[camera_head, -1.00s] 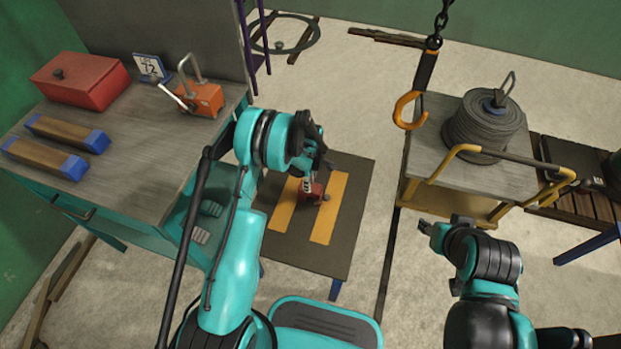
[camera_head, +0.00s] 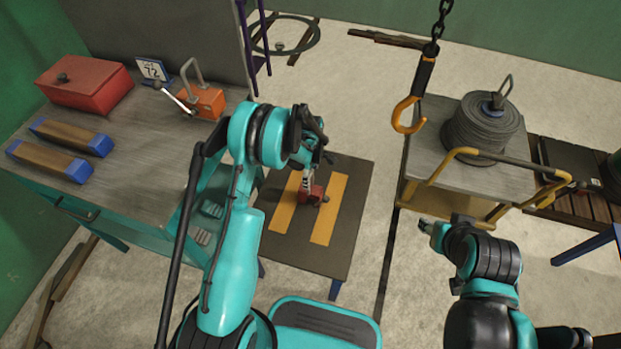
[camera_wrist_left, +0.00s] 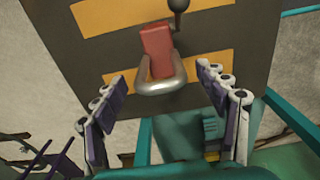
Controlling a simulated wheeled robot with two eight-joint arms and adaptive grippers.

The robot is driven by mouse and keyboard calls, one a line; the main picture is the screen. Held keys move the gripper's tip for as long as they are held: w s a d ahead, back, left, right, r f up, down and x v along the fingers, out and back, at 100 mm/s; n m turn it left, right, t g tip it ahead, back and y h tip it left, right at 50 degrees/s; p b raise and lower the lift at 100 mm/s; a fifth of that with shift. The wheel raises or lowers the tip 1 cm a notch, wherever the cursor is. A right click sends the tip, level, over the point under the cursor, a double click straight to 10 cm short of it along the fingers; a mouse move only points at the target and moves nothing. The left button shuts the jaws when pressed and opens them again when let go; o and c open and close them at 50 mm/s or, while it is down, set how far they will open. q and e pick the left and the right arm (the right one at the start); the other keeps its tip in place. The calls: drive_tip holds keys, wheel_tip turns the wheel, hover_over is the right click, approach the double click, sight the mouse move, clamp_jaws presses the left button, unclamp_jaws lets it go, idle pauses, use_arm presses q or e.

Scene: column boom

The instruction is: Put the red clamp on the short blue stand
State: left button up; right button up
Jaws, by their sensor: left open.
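The red clamp (camera_head: 313,194), a small red block with a grey loop handle and a dark knob, appears to sit upright on the dark top of the short blue stand (camera_head: 342,247), between its yellow stripes. In the left wrist view the red clamp (camera_wrist_left: 157,48) has its grey loop toward me. My left gripper (camera_head: 309,176) is above the clamp; in the wrist view its fingers (camera_wrist_left: 162,88) are spread apart on either side of the loop, not touching it. My right gripper (camera_head: 441,228) is off to the right, away from the stand; its jaw opening is unclear.
A workbench (camera_head: 140,175) at left holds a red box (camera_head: 85,83), an orange device (camera_head: 202,102), a number sign (camera_head: 154,71) and blue-ended wooden blocks (camera_head: 58,149). An orange hook (camera_head: 407,115) hangs near a yellow trolley (camera_head: 425,165) with a cable drum (camera_head: 483,127).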

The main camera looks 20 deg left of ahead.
use_arm(q)
wheel_tip(320, 180, up, 7)
drive_tip(key=shift+r+p, duration=0.1)
drive_tip(key=shift+p, duration=0.9)
drive_tip(key=s+r+m+t, duration=0.2)
drive_tip(key=s+r+m, duration=0.25)
drive_tip(key=r, duration=0.55)
drive_tip(key=s+r+m+t, duration=0.1)
drive_tip(key=s+r+m, duration=0.35)
drive_tip(key=r, duration=0.65)
drive_tip(key=s+r+m+t, duration=0.2)
drive_tip(key=s+m, duration=0.2)
drive_tip(key=s, duration=0.4)
drive_tip(key=s+r+m+t, duration=0.2)
drive_tip(key=s+m, duration=0.2)
drive_tip(key=s, duration=0.5)
drive_tip(key=shift+r+m, duration=0.3)
drive_tip(key=shift+a, duration=0.1)
